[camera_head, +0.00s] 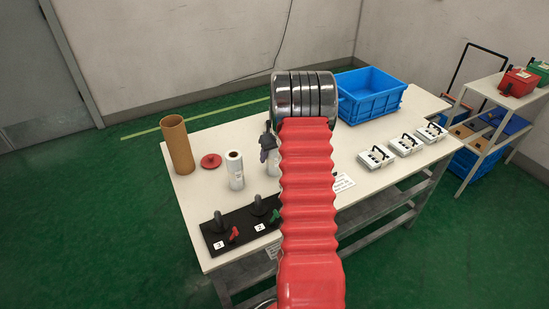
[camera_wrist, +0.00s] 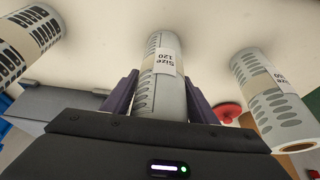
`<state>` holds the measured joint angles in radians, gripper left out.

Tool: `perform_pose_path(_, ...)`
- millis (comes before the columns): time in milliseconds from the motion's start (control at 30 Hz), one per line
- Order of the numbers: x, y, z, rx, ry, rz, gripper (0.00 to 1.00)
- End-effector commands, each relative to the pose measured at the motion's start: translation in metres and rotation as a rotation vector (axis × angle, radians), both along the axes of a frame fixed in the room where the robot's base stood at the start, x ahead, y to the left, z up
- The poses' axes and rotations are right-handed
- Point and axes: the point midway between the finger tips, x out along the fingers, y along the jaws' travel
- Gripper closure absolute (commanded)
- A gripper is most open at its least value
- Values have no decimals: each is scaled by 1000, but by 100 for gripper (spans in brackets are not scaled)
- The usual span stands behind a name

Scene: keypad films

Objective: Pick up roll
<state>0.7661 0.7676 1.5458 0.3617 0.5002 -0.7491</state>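My gripper (camera_wrist: 161,84) has its two dark purple fingers on either side of a pale film roll (camera_wrist: 165,60) labelled "Size 120". The fingers lie very close to the roll's sides; I cannot tell whether they press on it. In the head view my gripper (camera_head: 268,143) is small and partly hidden by my red arm. That roll (camera_head: 273,168) shows only in part below it, on the white table (camera_head: 215,133). A second roll (camera_head: 234,170) stands upright to its left; it appears on the right in the wrist view (camera_wrist: 270,97). A third patterned roll (camera_wrist: 28,42) is at the wrist view's upper left.
A brown cardboard tube (camera_head: 177,145) and a red disc (camera_head: 211,161) are at the table's left. A black board (camera_head: 240,231) with handles lies in front. A blue crate (camera_head: 371,97) and white keypad boxes (camera_head: 376,158) are to the right, near a shelf (camera_head: 487,90).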

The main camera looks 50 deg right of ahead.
Motion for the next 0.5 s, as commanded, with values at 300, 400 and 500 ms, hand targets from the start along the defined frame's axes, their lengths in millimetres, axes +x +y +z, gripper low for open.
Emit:
perform_pose_path(300,0,0,0,0,0,0,70)
perform_pose_path(400,0,0,0,0,0,0,77)
perform_pose_path(500,0,0,0,0,0,0,82)
